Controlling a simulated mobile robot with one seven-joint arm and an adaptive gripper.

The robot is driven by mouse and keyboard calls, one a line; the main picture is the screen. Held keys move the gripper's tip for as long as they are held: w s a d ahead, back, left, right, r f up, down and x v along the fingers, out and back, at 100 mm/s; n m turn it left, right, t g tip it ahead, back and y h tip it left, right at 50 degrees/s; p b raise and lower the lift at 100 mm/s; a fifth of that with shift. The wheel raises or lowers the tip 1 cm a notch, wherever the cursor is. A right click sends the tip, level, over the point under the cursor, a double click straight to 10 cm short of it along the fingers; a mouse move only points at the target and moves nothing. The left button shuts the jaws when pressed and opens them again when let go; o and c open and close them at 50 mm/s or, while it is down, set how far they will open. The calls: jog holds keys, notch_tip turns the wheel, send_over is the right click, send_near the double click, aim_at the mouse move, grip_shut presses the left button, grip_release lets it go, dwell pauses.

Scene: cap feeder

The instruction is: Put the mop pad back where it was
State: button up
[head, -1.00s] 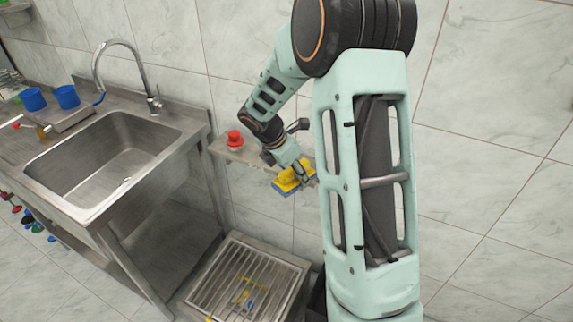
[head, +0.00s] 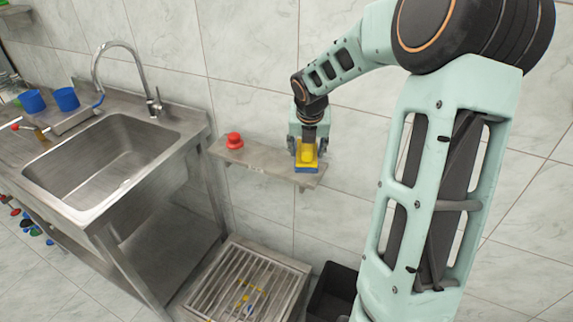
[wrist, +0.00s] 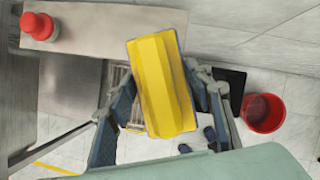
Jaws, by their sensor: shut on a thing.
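The mop pad (head: 306,166), with a yellow top and a blue underside, is held in my gripper (head: 306,150). In the head view it is at the right end of the narrow wall shelf (head: 262,159). In the wrist view the yellow block (wrist: 160,85) lies slightly tilted between my two dark fingers, which close on its sides. The shelf's bare surface (wrist: 88,28) shows to its left there. I cannot tell whether the pad's underside touches the shelf.
A red knobbed object (head: 234,141) stands on the shelf's left part. A steel sink (head: 110,160) is at left, with blue cups (head: 66,97) behind it. A floor grate (head: 247,283) and a dark bin (head: 335,289) lie below. A red bucket (wrist: 263,113) shows in the wrist view.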

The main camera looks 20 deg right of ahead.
jog(key=w+f, duration=0.4)
jog(key=w, duration=0.5)
send_over(287, 162)
jog(key=s, duration=0.2)
jog(key=f, duration=0.5)
jog(key=shift+w+a, duration=0.1)
jog(key=shift+a, duration=0.15)
jog(key=shift+w+f, duration=0.2)
jog(key=shift+f, duration=0.15)
jog(key=shift+w+f+p, duration=0.1)
jog(key=shift+f+p, duration=0.2)
jog(key=shift+f, duration=1.3)
jog(key=shift+f, duration=0.15)
jog(key=o, duration=1.1)
jog(key=shift+c, duration=0.2)
jog(key=shift+o, duration=0.3)
